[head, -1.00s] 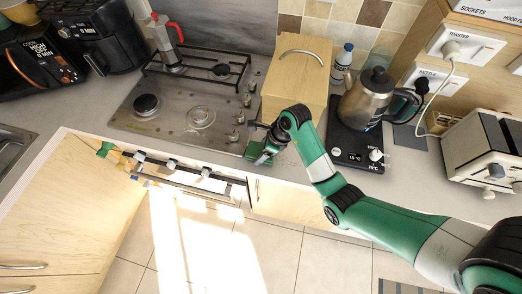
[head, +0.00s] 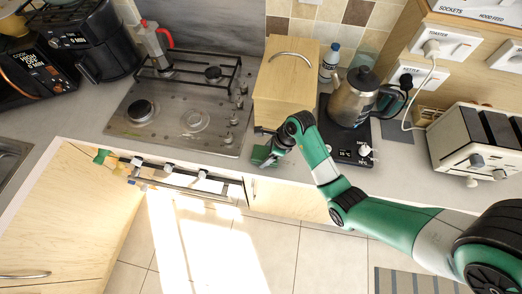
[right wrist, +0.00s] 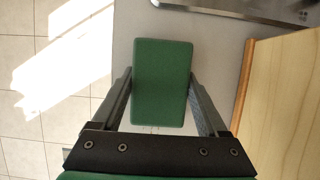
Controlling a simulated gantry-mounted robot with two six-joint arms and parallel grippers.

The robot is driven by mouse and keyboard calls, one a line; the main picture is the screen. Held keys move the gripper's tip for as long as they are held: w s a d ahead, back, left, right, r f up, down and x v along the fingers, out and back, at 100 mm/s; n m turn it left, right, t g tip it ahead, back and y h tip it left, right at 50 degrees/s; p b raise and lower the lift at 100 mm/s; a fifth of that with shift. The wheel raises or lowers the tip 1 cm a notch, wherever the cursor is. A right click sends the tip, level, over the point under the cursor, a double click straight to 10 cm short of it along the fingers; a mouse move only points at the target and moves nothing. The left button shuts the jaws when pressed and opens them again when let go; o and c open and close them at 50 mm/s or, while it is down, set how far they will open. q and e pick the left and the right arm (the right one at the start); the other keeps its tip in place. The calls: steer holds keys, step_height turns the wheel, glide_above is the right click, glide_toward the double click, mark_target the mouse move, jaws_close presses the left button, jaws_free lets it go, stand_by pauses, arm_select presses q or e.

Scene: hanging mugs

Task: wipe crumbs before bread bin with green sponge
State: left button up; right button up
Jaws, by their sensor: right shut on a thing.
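My right gripper (head: 266,153) is shut on the green sponge (right wrist: 162,82). In the right wrist view the sponge sits between the two fingers, its broad face toward the camera. In the head view the sponge (head: 261,158) shows as a small green patch near the counter's front edge, partly hidden by the gripper. The wooden bread bin (head: 284,88) stands just behind the gripper; its side also shows at the right of the right wrist view (right wrist: 285,100). I cannot clearly make out crumbs. My left gripper is not in view.
The hob (head: 178,116) lies left of the bin, with a moka pot (head: 156,45) on it. A kettle (head: 353,98) on its base and a bottle (head: 330,64) stand to the right. A toaster (head: 477,142) is farther right. The counter edge drops to the floor in front.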

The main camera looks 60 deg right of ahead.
mark_target(293, 163)
steer(key=s+p, duration=0.1)
steer(key=s+d+p, duration=0.1)
steer(key=s, duration=0.1)
steer(key=shift+d+p, duration=0.15)
steer(key=shift+p, duration=0.2)
steer(key=shift+s+d+f, duration=0.1)
steer(key=shift+s, duration=0.05)
steer(key=shift+s+f, duration=0.1)
steer(key=shift+s+d, duration=0.4)
steer(key=shift+s, duration=0.5)
steer(key=shift+s+d, duration=0.4)
steer(key=shift+s, duration=0.45)
steer(key=shift+s+d+f, duration=0.1)
steer(key=shift+s+d, duration=0.3)
steer(key=shift+s, duration=0.45)
steer(key=shift+s+d, duration=0.35)
steer(key=shift+s, duration=0.5)
